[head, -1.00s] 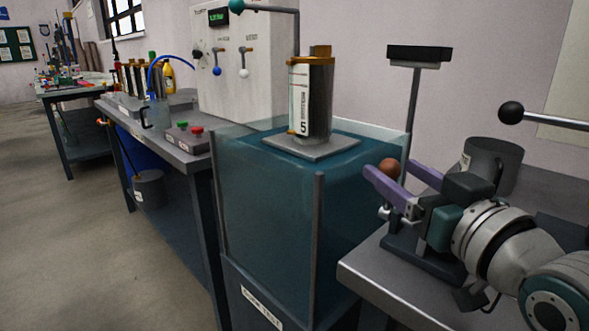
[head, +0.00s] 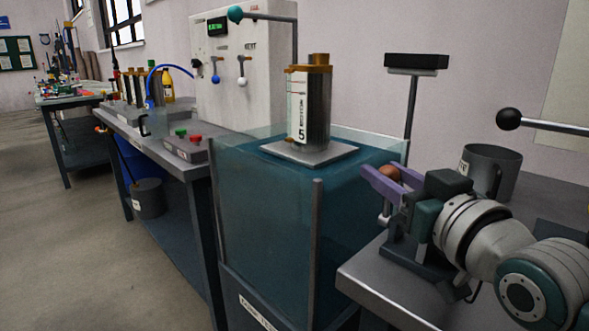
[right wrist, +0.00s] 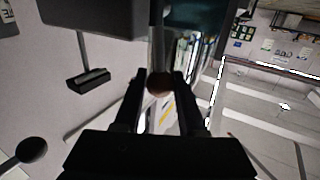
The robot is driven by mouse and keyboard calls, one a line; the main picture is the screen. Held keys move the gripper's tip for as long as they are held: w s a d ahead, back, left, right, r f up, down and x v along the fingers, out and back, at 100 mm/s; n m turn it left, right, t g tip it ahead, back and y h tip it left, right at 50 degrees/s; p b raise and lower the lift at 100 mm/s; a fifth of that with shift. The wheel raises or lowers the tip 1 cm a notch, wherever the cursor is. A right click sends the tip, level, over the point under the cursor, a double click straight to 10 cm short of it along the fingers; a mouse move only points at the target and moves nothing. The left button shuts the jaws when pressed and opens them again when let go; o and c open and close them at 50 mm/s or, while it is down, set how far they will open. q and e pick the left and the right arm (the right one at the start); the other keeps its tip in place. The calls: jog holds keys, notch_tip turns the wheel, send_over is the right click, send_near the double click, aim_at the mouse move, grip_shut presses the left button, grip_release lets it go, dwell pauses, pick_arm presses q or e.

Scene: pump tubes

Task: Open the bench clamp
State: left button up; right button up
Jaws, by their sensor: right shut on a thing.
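The bench clamp stands on the grey bench at the right in the head view; its dark base (head: 418,262) shows below my gripper, and much of its body is hidden. A brown ball knob (head: 388,173), apparently on the clamp's lever, sits between the purple fingers of my right gripper (head: 397,182). In the right wrist view the knob (right wrist: 160,83) is between the dark fingers (right wrist: 160,95), which are shut on it. A pale rod (head: 386,214) shows below the fingers. My left gripper is not in view.
A water tank (head: 262,215) with a grey cylinder (head: 310,105) on a plate stands left of the bench (head: 375,275). A grey pot (head: 490,168) is behind my right arm. A black-knobbed lever (head: 509,118) and a dark-topped post (head: 412,95) rise nearby.

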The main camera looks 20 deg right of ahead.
grip_shut()
dwell(0.5)
dwell(0.3)
jog(key=shift+d+r+p, duration=0.2)
jog(key=shift+p, duration=0.4)
jog(key=d+m+g+p, duration=0.1)
jog(key=m, duration=0.1)
jog(key=w+d+f+m+g+y+p, duration=0.1)
jog(key=d+m+p, duration=0.1)
jog(key=w+d+m+g+p, duration=0.1)
jog(key=m+p, duration=0.1)
jog(key=shift+d+f+y, duration=0.15)
jog(key=shift+f+y, duration=0.05)
jog(key=shift+y, duration=0.1)
jog(key=shift+s+f, duration=0.1)
